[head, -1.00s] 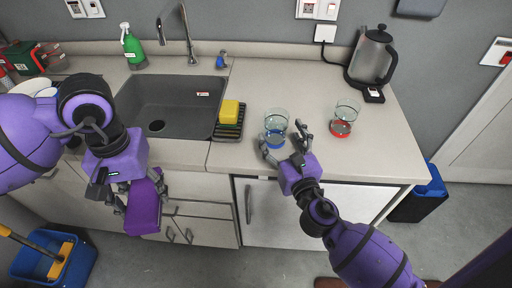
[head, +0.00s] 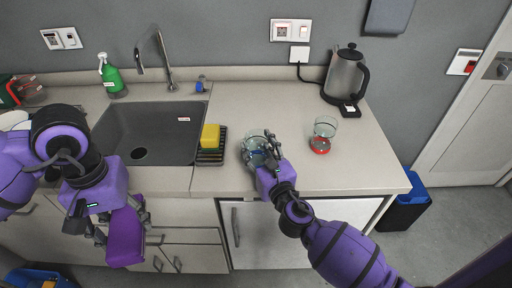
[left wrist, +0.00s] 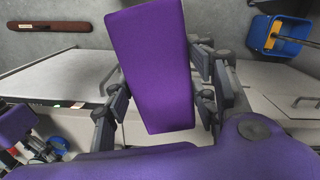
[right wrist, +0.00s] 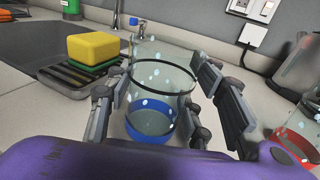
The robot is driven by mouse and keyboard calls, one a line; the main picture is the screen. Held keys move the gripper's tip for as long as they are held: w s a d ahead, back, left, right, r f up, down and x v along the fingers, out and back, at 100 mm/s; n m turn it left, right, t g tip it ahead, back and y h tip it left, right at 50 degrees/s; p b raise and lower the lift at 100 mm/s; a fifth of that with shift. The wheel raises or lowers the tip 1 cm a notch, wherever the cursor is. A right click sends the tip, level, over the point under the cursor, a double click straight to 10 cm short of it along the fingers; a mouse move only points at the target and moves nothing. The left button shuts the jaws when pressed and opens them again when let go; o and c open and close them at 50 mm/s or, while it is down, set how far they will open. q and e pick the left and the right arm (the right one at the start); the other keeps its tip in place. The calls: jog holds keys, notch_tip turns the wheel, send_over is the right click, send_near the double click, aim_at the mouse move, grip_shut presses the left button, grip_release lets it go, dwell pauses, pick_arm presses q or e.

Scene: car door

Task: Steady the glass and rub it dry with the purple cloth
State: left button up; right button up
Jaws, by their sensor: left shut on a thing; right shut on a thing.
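The glass with a blue base band (right wrist: 158,125) stands upright on the counter, with water drops on its clear wall. It also shows in the head view (head: 252,137), partly hidden by my right gripper. My right gripper (head: 258,148) is shut on the glass, with a finger on each side of it. The purple cloth (left wrist: 152,65) is a flat, stiff-looking slab between the fingers of my left gripper (left wrist: 160,100). In the head view the cloth (head: 125,238) hangs below my left gripper, in front of the counter's edge and away from the glass.
A second glass with a red base (head: 320,144) stands right of the held one. A yellow sponge (head: 210,136) sits on a black rack (head: 211,157) by the sink (head: 150,125). A kettle (head: 343,77) and green bottle (head: 111,76) stand further back.

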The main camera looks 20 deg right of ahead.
dwell(0.4)
pick_arm(q)
jog(key=w+d+r, duration=0.2)
jog(key=w+d, duration=0.7)
jog(key=d, duration=0.1)
notch_tip(320, 180, up, 10)
send_over(257, 150)
jog(key=w+d, duration=0.1)
jog(key=w, duration=0.2)
notch_tip(257, 150, down, 8)
jog(key=shift+t, duration=0.3)
jog(key=shift+w+f, duration=0.1)
jog(key=shift+f, duration=0.35)
jog(key=shift+w, duration=0.1)
jog(key=shift+w, duration=1)
